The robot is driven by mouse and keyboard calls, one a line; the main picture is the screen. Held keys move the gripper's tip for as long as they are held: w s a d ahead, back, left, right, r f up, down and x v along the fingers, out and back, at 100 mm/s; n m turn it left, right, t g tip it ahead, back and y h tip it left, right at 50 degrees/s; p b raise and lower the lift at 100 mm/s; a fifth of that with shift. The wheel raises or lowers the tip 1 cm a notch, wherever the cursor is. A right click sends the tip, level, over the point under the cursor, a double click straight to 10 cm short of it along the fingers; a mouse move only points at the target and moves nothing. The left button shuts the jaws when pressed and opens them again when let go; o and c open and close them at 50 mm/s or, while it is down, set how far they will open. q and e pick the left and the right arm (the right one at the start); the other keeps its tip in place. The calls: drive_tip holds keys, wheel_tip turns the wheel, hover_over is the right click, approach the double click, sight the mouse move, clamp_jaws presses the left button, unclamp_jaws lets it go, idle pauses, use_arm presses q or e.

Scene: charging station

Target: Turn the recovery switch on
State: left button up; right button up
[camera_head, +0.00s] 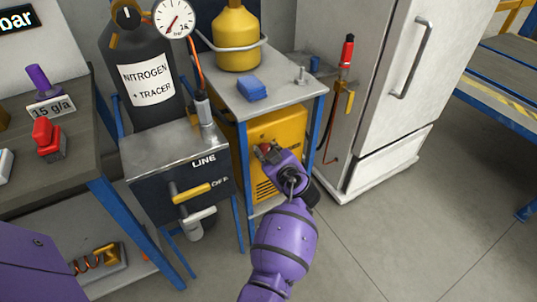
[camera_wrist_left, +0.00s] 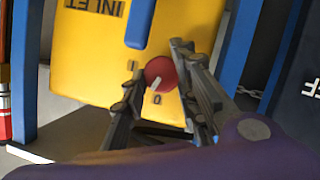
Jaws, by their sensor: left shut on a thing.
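The recovery switch is a round red knob (camera_wrist_left: 163,70) with a pale pointer mark, on the yellow recovery machine (camera_wrist_left: 95,60). In the left wrist view the pointer slants down and left, between small dark marks on the panel. My left gripper (camera_wrist_left: 160,84) is shut on the knob, with one finger on each side. In the head view the yellow machine (camera_head: 283,128) stands under a small table, and my left gripper (camera_head: 265,152) reaches its front, hiding most of the knob. My right gripper is not in view.
Blue table legs (camera_head: 318,130) flank the machine. A dark box labelled LINE with a yellow handle (camera_head: 190,193) stands to the left. A white refrigerator (camera_head: 388,110) stands to the right. The floor at lower right is clear.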

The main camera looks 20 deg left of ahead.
use_arm(q)
drive_tip(key=shift+w+d+r+m+g+y+b, duration=0.25)
drive_tip(key=shift+m+b, duration=0.1)
drive_tip(key=shift+m, duration=0.15)
drive_tip(key=shift+w+d+r+m+g+y+b, duration=0.15)
drive_tip(key=shift+m+g+b, duration=0.15)
drive_tip(key=shift+m, duration=0.2)
drive_tip(key=o, duration=1)
drive_tip(key=shift+w+f, duration=0.1)
drive_tip(key=shift+f, duration=0.05)
drive_tip(key=shift+s+a+f, duration=0.1)
drive_tip(key=shift+s, duration=0.1)
drive_tip(key=shift+v, duration=3.75)
